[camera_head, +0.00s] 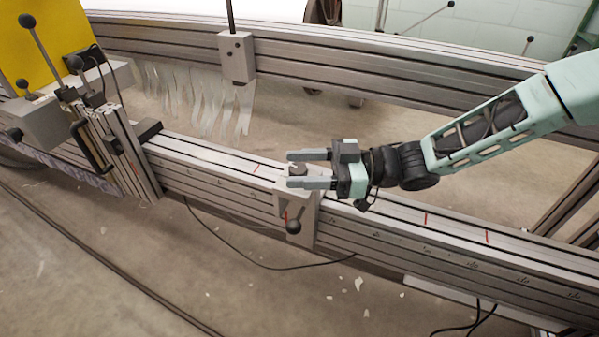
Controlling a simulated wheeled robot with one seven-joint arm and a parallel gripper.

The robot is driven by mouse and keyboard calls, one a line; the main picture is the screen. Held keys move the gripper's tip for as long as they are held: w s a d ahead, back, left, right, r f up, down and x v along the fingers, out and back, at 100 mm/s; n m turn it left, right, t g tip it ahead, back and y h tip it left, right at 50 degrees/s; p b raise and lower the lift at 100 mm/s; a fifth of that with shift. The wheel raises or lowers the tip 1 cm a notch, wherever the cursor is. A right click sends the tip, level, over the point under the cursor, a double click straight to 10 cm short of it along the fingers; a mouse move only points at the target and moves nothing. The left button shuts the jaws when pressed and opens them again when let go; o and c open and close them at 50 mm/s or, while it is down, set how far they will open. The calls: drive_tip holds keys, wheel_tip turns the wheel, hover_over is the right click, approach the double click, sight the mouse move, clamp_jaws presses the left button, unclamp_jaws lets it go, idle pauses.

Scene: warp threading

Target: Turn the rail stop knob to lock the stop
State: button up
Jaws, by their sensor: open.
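The rail stop (306,212) is a pale metal block clamped over the near aluminium rail, at the picture's middle. A lever with a black ball end (293,227) and a red mark hang on the stop's front face. My gripper (290,169) is open and comes in from the right, with its two grey fingers pointing left.
The near rail (390,216) runs from upper left to lower right, with red marks on its top. A carriage with levers and a yellow panel (49,42) stands at the left. A far rail (375,62) carries another block (236,58). Cables lie on the floor.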

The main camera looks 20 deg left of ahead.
drive_tip(key=shift+s+a, duration=0.15)
drive_tip(key=shift+a, duration=0.2)
drive_tip(key=c, duration=1)
